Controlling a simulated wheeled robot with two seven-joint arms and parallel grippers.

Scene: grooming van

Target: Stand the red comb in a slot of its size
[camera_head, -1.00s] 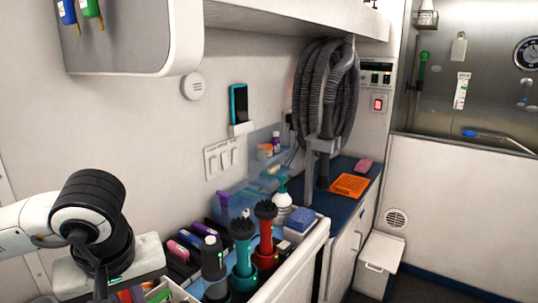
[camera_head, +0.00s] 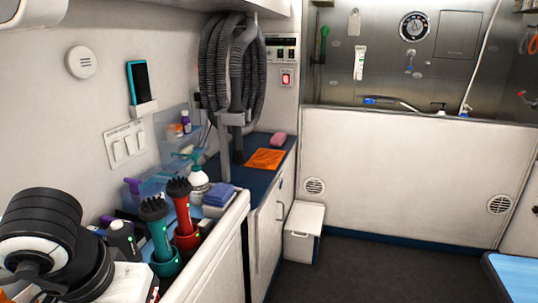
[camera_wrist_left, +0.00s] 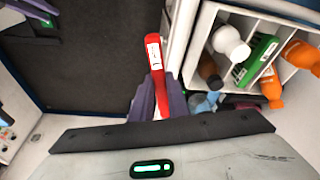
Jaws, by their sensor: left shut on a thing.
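The red comb (camera_wrist_left: 159,75) shows in the left wrist view as a narrow red piece with a white label near its upper end. My left gripper (camera_wrist_left: 158,92) is shut on it, with a grey-purple finger on each side. The comb points away from the gripper, over a dark area and beside the wall of a white divided holder (camera_wrist_left: 197,38). I cannot see its teeth. No empty slot can be made out clearly. In the head view my left arm is at the lower left, and its fingers and the comb are not visible there. My right gripper is in neither view.
The white holder contains orange bottles (camera_wrist_left: 271,86), a white-capped bottle (camera_wrist_left: 229,43) and a green box (camera_wrist_left: 257,60). The dark floor (camera_head: 380,260) is clear.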

